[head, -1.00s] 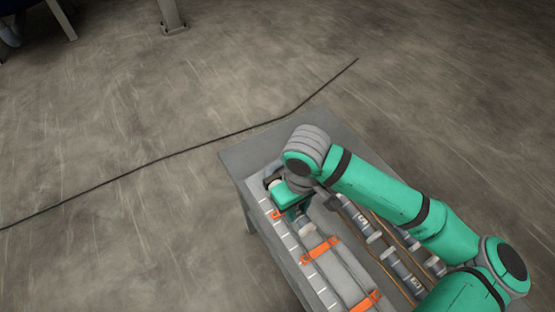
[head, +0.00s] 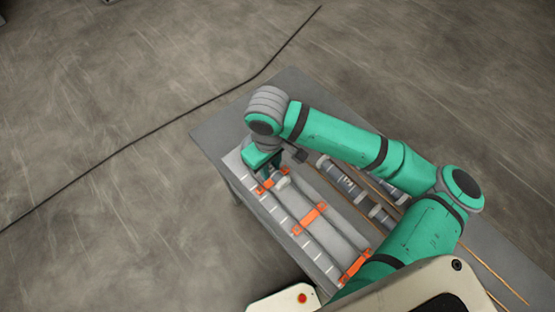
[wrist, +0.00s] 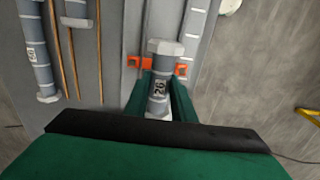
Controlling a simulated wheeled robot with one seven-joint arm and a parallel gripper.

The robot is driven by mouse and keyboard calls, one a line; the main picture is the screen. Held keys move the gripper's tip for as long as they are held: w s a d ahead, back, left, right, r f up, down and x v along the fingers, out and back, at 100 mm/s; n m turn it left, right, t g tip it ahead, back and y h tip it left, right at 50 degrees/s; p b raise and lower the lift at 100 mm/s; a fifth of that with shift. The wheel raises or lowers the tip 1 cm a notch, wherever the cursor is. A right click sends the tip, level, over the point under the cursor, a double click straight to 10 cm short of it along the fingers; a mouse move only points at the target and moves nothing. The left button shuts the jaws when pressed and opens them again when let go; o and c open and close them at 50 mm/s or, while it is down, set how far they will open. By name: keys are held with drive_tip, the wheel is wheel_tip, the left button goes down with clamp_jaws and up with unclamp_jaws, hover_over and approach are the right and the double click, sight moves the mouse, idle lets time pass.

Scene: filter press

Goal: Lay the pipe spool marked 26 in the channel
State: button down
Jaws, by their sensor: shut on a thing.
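My gripper (wrist: 160,98) is shut on a grey pipe spool with a "26" label (wrist: 158,88) in the wrist view. The spool has pale end caps and lines up with the grey channel (wrist: 149,22). Its far end covers the middle of an orange bracket (wrist: 136,62); I cannot tell whether it touches. In the head view my gripper (head: 268,172) is over the far end of the channel (head: 335,235), by the far orange bracket (head: 262,187). A pale end of the spool (head: 283,182) shows beside it; the rest is hidden.
More orange brackets (head: 310,217) (head: 355,265) cross the channel nearer me. A white-marked strip (head: 285,217) runs along its left side. Other spools (head: 335,172) (wrist: 38,55) and thin brown rods (wrist: 66,50) lie on the other side. The grey table (head: 225,125) is bare at its far end.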

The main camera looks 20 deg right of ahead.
drive_tip(key=shift+d+f, duration=0.15)
drive_tip(key=shift+f, duration=0.45)
drive_tip(key=shift+d+f, duration=0.15)
drive_tip(key=shift+f, duration=0.45)
drive_tip(key=shift+w+f, duration=0.15)
drive_tip(key=shift+f, duration=0.7)
drive_tip(key=shift+s+d+f, duration=0.2)
drive_tip(key=shift+d, duration=0.05)
drive_tip(key=shift+a, duration=0.35)
drive_tip(key=c, duration=1.7)
unclamp_jaws()
drive_tip(key=o, duration=0.3)
drive_tip(key=shift+d, duration=0.1)
wheel_tip(320, 180, up, 10)
drive_tip(key=shift+d+f, duration=0.15)
drive_tip(key=shift+f, duration=0.1)
drive_tip(key=shift+s+a+r, duration=0.1)
drive_tip(key=shift+a+r, duration=0.1)
drive_tip(key=shift+r, duration=0.45)
